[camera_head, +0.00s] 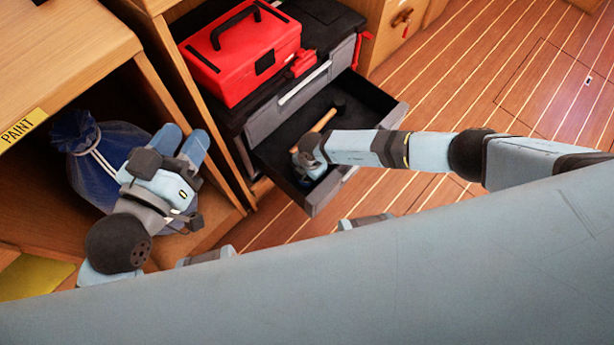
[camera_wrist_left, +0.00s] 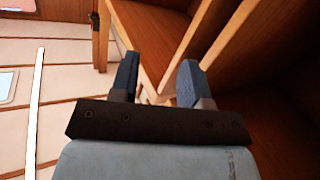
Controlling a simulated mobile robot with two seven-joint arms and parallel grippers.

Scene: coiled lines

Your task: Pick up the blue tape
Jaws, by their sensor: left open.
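I cannot make out the blue tape for certain in either view. A small bluish patch (camera_head: 316,170) shows in the open drawer (camera_head: 316,205), at the end of my right arm; it may be tape or part of my gripper. My right gripper (camera_head: 306,158) is over that drawer, and its fingers are not clear. My left gripper (camera_head: 181,139) is open and empty in front of the wooden shelf at the left. Its two blue fingers also show apart in the left wrist view (camera_wrist_left: 157,80), with nothing between them.
A hammer (camera_head: 326,118) lies in the drawer. A red toolbox (camera_head: 240,58) stands on the dark drawer unit (camera_head: 328,20). A blue bag (camera_head: 88,172) sits in the wooden shelf (camera_head: 165,85) beside my left gripper. The plank floor (camera_head: 500,85) is clear at the upper right.

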